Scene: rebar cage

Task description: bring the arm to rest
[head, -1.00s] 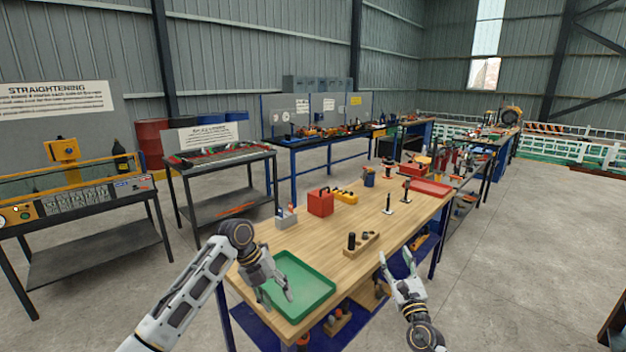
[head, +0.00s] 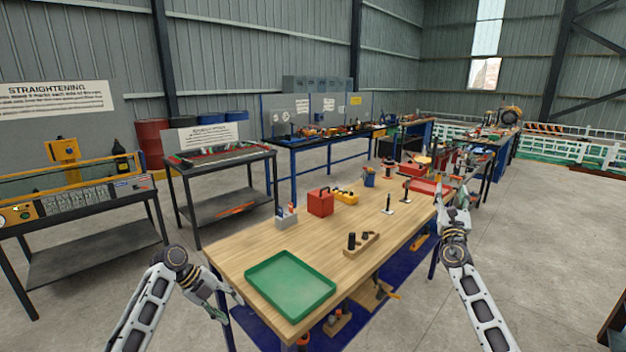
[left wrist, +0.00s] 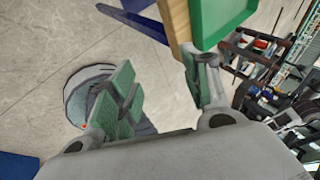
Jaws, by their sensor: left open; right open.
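My left gripper (head: 229,309) is open and empty, low beside the near left corner of the wooden workbench (head: 252,246). In the left wrist view, its two green-padded fingers (left wrist: 165,92) are spread apart, with floor behind them. The bench edge and the green tray (left wrist: 222,18) show at the top of that view. My right gripper (head: 452,207) is raised at the right edge of the bench, fingers pointing up and away. It is open, and I see nothing in it.
The green tray (head: 290,312) lies empty on the near end of the bench. A wooden block with black pegs (head: 361,243), a red toolbox (head: 320,202) and a red tray (head: 428,187) stand farther back. Bare floor (head: 560,260) lies to the right.

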